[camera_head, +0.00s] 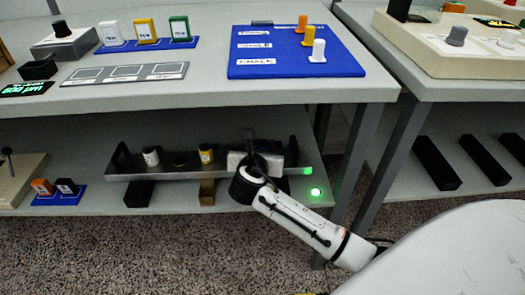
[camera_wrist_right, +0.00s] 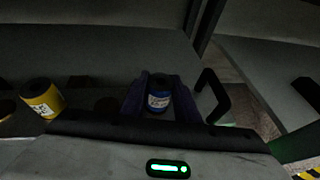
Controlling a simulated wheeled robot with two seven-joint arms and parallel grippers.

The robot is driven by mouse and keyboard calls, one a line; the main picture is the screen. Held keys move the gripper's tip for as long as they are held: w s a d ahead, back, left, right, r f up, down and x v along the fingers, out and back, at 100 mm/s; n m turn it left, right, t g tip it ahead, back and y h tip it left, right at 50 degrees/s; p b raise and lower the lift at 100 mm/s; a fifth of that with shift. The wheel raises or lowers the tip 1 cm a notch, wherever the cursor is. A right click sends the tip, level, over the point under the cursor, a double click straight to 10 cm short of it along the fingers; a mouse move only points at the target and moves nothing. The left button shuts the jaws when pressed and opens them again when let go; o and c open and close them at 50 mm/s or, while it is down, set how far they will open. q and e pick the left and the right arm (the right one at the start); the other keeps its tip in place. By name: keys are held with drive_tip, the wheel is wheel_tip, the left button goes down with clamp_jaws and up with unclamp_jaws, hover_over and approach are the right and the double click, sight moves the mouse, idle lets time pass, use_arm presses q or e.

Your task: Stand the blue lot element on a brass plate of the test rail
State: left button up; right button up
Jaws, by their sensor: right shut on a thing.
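The blue lot element (camera_wrist_right: 158,94), a small cylinder with a white label, sits between the dark fingers of my right gripper (camera_wrist_right: 160,103) in the right wrist view. The gripper is shut on it. In the head view my right gripper (camera_head: 260,162) is over the right part of the test rail (camera_head: 125,168) on the lower shelf and hides the blue element. A dark round plate (camera_wrist_right: 107,105) shows left of the fingers. I cannot tell whether the element's base touches the rail. My left gripper is not in view.
A white element (camera_head: 150,156) and a yellow element (camera_head: 205,153) stand on the rail. A black loop handle (camera_wrist_right: 215,97) is close right of the fingers. The upper shelf's edge (camera_head: 225,97) overhangs the rail. A green light (camera_head: 316,191) is at the lower right.

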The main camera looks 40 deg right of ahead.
drive_tip(key=shift+f, duration=0.3)
drive_tip(key=o, duration=1)
drive_tip(key=shift+o, duration=0.2)
